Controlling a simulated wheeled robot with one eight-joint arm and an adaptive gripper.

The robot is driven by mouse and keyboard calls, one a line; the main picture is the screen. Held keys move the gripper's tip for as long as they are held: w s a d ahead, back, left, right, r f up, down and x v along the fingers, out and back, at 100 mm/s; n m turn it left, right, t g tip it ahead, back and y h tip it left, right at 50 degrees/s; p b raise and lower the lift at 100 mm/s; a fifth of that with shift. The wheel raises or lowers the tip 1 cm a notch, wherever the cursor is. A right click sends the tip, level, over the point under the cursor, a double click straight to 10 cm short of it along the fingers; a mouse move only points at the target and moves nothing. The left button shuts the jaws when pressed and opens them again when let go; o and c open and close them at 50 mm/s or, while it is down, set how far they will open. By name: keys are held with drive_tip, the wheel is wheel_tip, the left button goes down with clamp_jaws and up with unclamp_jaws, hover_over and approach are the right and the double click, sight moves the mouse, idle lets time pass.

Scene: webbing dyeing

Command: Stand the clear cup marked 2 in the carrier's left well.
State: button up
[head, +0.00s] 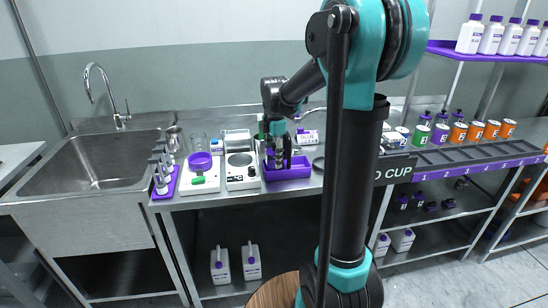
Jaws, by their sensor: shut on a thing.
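The purple carrier (288,174) stands on the steel bench right of the white scale. My gripper (278,162) points down over the carrier, left of its middle, with its fingertips low at the carrier's opening. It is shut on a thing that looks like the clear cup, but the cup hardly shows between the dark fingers. Its mark cannot be read. My gripper and the carrier's front wall hide the wells, so I cannot tell whether the cup touches the well's floor.
A white scale (241,171) stands close left of the carrier. Further left are a white device with a purple bowl (200,161), a purple rack of bottles (165,184) and a sink (90,161). Colored jars (458,133) line the right-hand shelf.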

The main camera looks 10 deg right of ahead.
drive_tip(key=shift+f, duration=0.1)
drive_tip(key=o, duration=1.4)
drive_tip(key=shift+o, duration=0.2)
wheel_tip(320, 180, up, 12)
drive_tip(key=shift+r, duration=0.2)
